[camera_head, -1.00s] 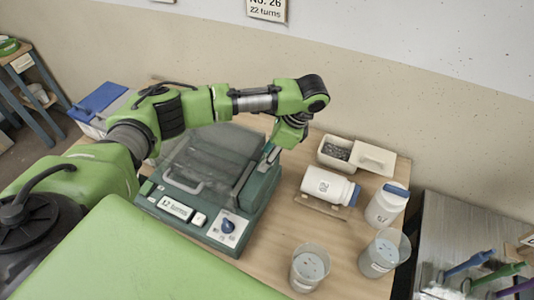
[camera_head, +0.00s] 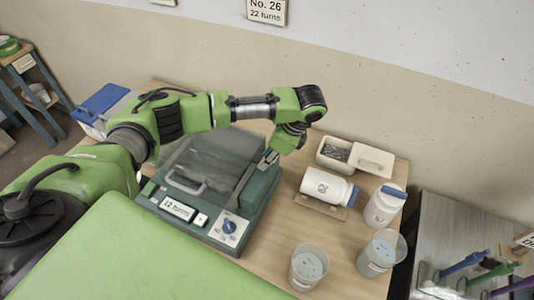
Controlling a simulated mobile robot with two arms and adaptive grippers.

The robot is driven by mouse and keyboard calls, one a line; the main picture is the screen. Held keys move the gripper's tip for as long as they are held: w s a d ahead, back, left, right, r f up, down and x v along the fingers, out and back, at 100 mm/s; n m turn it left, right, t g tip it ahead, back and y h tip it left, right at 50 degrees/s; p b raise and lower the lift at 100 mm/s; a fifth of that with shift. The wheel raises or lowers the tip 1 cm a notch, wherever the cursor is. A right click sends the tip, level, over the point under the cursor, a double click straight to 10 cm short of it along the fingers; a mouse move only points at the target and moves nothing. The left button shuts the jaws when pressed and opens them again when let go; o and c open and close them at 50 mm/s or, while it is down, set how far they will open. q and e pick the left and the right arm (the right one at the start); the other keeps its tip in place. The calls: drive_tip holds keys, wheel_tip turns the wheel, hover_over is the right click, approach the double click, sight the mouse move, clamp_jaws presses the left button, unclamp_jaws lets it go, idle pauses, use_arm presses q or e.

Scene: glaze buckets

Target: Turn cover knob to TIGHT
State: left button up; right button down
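The green machine (camera_head: 262,205) stands on the wooden table with a clear grey cover (camera_head: 208,158) on top, which looks closed. A blue cover knob (camera_head: 229,226) sits on a white dial plate at the machine's front right corner. The plate's marks are too small to read. My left gripper (camera_head: 268,160) is at the right edge of the cover, pointing down, away from the knob. Its fingers are too small to tell open from shut, and I cannot tell whether it touches the machine. My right gripper is not in view.
A white bottle (camera_head: 325,187) lies on its side, and another white bottle (camera_head: 382,207) stands nearby. Two clear cups (camera_head: 308,267) (camera_head: 381,253) stand at the front right. An open box (camera_head: 333,153) of small pieces is behind. A blue-lidded box (camera_head: 101,106) is left.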

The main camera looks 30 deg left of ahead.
use_arm(q)
drive_tip(key=m+p, duration=0.1)
drive_tip(key=m+t+p, duration=0.1)
drive_tip(key=m+p, duration=0.1)
drive_tip(key=p, duration=0.1)
drive_tip(key=shift+s+r+m, duration=0.15)
drive_tip(key=shift+r+m, duration=0.1)
drive_tip(key=shift+m, duration=0.05)
drive_tip(key=shift+m+t+p, duration=0.5)
drive_tip(key=shift+m+p, duration=0.2)
drive_tip(key=shift+m, duration=0.3)
drive_tip(key=shift+f+m+t+h+p, duration=0.2)
drive_tip(key=shift+m+t+h+p, duration=0.25)
drive_tip(key=shift+m, duration=0.75)
drive_tip(key=shift+m+t, duration=0.45)
drive_tip(key=shift+m, duration=0.65)
drive_tip(key=shift+h, duration=0.25)
drive_tip(key=o, duration=1.1)
drive_tip(key=shift+f, duration=0.1)
